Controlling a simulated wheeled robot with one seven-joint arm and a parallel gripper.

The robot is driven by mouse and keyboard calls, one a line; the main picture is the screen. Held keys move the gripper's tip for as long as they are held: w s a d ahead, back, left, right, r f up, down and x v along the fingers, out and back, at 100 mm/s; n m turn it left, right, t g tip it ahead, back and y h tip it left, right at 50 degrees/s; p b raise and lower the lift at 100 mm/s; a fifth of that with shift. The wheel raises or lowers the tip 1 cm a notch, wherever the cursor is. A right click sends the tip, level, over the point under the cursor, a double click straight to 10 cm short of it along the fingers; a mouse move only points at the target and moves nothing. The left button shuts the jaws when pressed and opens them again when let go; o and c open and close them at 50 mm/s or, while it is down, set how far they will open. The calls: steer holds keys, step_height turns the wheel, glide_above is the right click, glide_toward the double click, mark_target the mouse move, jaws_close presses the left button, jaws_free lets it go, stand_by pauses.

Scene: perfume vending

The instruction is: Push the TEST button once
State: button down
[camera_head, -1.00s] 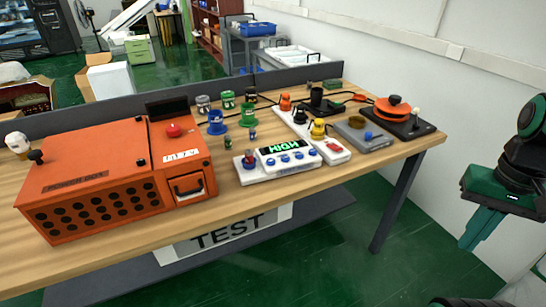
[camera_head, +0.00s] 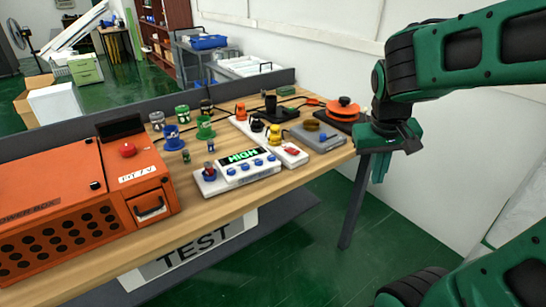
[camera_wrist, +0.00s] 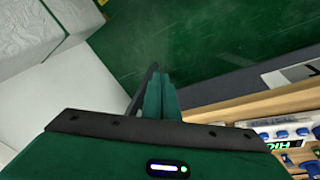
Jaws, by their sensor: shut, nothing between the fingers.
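A white sign reading TEST (camera_head: 195,245) hangs below the table's front edge. I cannot read which button carries that name. A white control panel (camera_head: 215,187) with a green HIGH display (camera_head: 240,157) and several blue buttons stands near the table's front. The display also shows at the right of the wrist view (camera_wrist: 286,146). A red button (camera_head: 127,150) sits on top of the orange power box (camera_head: 60,190). My gripper (camera_head: 380,172) is shut and empty, pointing down off the table's right end, apart from the panel. Its fingers also show in the wrist view (camera_wrist: 160,95).
Blue (camera_head: 172,138) and green (camera_head: 205,128) items stand behind the panel. A white strip (camera_head: 290,155) with a red part and a grey box (camera_head: 325,137) lie to its right. Green floor is free in front.

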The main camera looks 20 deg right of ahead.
steer(key=w+a+r+n+t+h, duration=0.1)
steer(key=w+a+n, duration=0.15)
steer(key=w, duration=0.45)
steer(key=w+a+r+n+t+h, duration=0.15)
steer(key=w+a, duration=0.25)
steer(key=w, duration=0.4)
step_height(320, 180, up, 2)
steer(key=n+t, duration=0.3)
steer(key=t, duration=0.1)
glide_above(271, 161)
steer(key=shift+w+r, duration=0.1)
steer(key=shift+w, duration=0.15)
steer(key=shift+f, duration=4.45)
steer(key=shift+s+f, duration=0.1)
steer(key=shift+s+f, duration=0.15)
steer(key=shift+f, duration=0.1)
